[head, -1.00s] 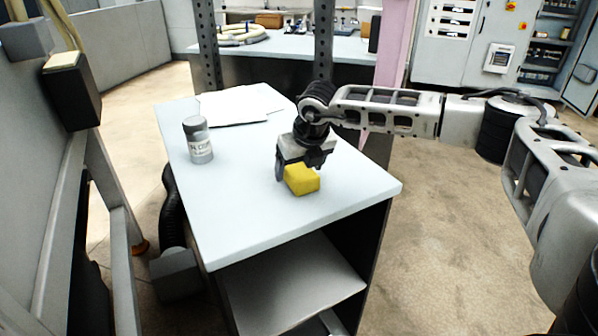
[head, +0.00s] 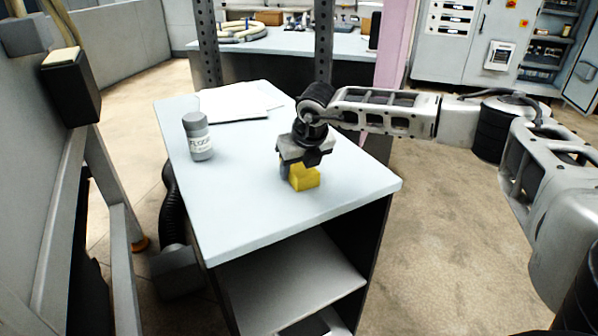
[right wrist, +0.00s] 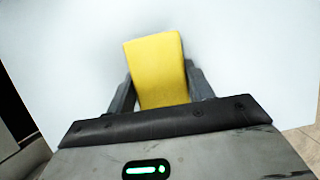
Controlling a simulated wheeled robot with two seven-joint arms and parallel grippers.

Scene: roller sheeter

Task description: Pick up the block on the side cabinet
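The yellow block (head: 305,178) is at the front middle of the side cabinet's pale top (head: 250,215). My right gripper (head: 303,166) points down over it, with its fingers around the block's sides. In the right wrist view the block (right wrist: 158,70) stands between the two dark fingers, which appear to touch it on both sides. Whether the block is clear of the cabinet top cannot be told. My left gripper is not in view.
A grey labelled bottle (head: 197,137) stands at the left of the cabinet top. White papers (head: 235,103) lie at its back. The top's front is clear. A grey machine frame (head: 115,200) stands close at the left.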

